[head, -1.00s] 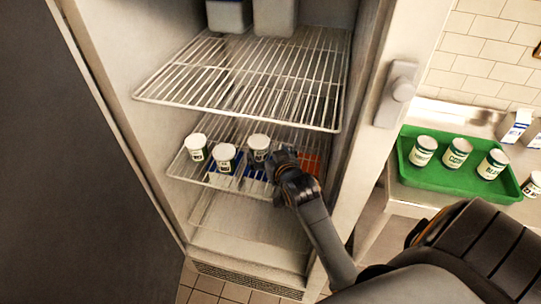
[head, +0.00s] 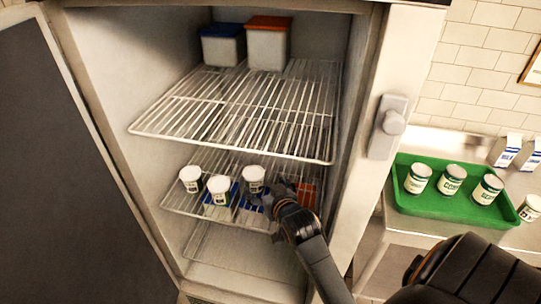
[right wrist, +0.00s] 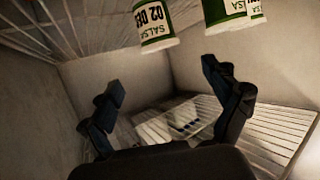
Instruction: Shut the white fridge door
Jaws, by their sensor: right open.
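The white fridge stands open. Its door (head: 70,170), a dark panel with a pale edge, is swung out at the left of the head view. My right gripper (head: 275,199) is inside the fridge at the middle wire shelf (head: 170,205), just right of several white salsa tubs (head: 253,180). In the right wrist view the gripper (right wrist: 165,95) has its fingers spread with nothing between them, and salsa tubs (right wrist: 153,25) show above. My right arm passes through the fridge opening, far from the door. My left gripper is not in view.
Two lidded containers (head: 267,45) stand on the upper wire shelf (head: 235,110). Blue and orange packs (head: 306,195) lie on the middle shelf. The fridge's right side carries a grey latch (head: 390,125). Right of it, a counter holds a green tray (head: 450,207) with several cans.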

